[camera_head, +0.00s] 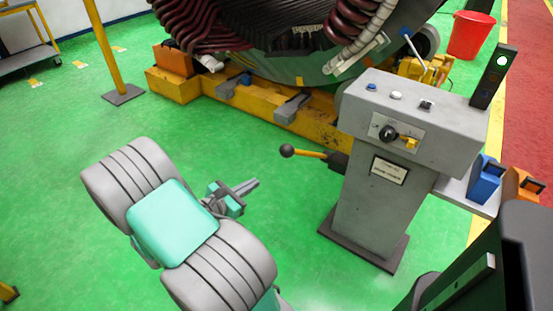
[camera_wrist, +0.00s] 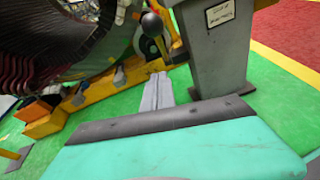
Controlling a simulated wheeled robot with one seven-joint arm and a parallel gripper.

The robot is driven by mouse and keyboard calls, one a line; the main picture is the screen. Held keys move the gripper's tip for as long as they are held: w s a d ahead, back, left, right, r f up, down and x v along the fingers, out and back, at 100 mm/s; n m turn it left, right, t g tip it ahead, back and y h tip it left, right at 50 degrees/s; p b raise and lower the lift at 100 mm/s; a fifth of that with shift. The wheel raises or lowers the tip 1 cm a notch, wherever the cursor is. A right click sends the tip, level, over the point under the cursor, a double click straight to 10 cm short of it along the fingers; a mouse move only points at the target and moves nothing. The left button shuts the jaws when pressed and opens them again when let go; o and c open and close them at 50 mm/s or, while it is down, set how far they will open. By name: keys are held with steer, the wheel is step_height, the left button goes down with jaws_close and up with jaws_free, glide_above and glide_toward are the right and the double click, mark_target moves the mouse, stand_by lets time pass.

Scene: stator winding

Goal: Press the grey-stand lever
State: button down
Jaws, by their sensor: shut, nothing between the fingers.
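The grey stand (camera_head: 375,190) rises from a dark base plate on the green floor. Its lever (camera_head: 310,153) sticks out from the stand's left side, a yellow rod ending in a black ball knob (camera_head: 287,151). My gripper (camera_head: 254,184) is shut and empty, left of and nearer than the knob, apart from it. In the wrist view my gripper's fingers (camera_wrist: 158,80) are together, and the lever's knob (camera_wrist: 152,24) shows just above and beyond their tips. The stand (camera_wrist: 217,50) is to the right there, its top cut off.
The stand's top carries buttons, a black knob and a signal post (camera_head: 493,77). Blue (camera_head: 485,183) and orange (camera_head: 520,187) holders sit on a shelf at its right. The large stator (camera_head: 290,35) on a yellow base (camera_head: 235,100) lies behind. Green floor is clear between gripper and stand.

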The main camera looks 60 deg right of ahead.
steer(key=shift+d, duration=0.1)
steer(key=s+d+b, duration=0.2)
steer(key=s+d, duration=0.1)
steer(key=d, duration=0.8)
steer(key=shift+r, duration=0.45)
steer(key=shift+r, duration=0.1)
